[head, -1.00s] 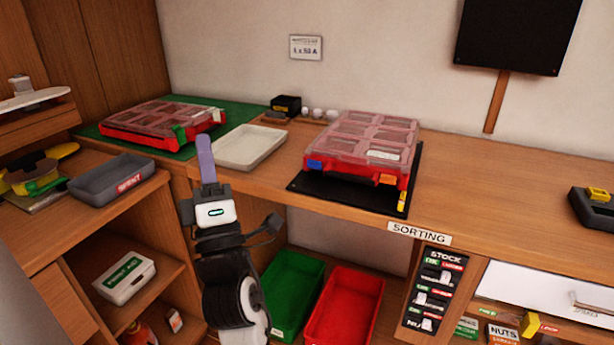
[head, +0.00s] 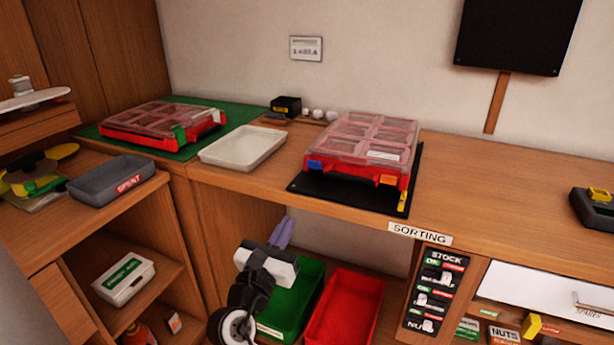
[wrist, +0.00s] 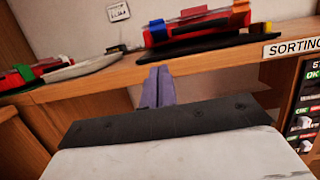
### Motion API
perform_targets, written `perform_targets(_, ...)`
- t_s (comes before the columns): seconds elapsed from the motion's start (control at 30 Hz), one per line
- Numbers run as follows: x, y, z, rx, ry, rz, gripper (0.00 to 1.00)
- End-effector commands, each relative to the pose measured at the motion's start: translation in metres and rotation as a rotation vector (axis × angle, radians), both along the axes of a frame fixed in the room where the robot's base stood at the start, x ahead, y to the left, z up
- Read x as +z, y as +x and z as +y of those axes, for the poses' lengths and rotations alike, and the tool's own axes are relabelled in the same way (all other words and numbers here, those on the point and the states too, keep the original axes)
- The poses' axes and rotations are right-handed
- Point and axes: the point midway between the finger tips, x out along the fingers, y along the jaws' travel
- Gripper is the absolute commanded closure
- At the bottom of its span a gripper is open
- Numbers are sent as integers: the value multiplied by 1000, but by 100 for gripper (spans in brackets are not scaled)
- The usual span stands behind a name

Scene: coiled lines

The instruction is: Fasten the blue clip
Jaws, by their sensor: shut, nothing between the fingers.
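The blue clip (head: 315,165) is at the left front corner of the red organiser case (head: 340,172), which has a clear compartmented lid that lies down. An orange clip (head: 388,179) is at the right front corner. The wrist view shows the blue clip (wrist: 240,5) and the case (wrist: 190,27) above my fingers. My gripper (head: 282,232) is below the bench's front edge, in front of and lower than the case, touching neither. Its purple fingers also show in the wrist view (wrist: 157,86), shut and empty. I cannot tell whether the blue clip is latched.
The case stands on a black mat (head: 340,196). A white tray (head: 243,147) and another red case (head: 160,124) on a green mat are to the left. The bench edge (wrist: 215,66) overhangs my gripper. Green (head: 293,300) and red (head: 345,305) bins stand below.

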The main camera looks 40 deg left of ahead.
Motion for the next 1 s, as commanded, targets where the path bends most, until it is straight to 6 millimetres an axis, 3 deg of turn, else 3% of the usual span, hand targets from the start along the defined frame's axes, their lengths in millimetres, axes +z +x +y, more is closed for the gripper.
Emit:
perform_targets(0.27,1,0,0,1,2,-1,100)
perform_targets(0.43,5,11,3,1,3,-2,100)
perform_targets(0.9,31,99,21,2,6,-2,100)
perform_targets(1.0,47,105,23,5,7,-3,100)
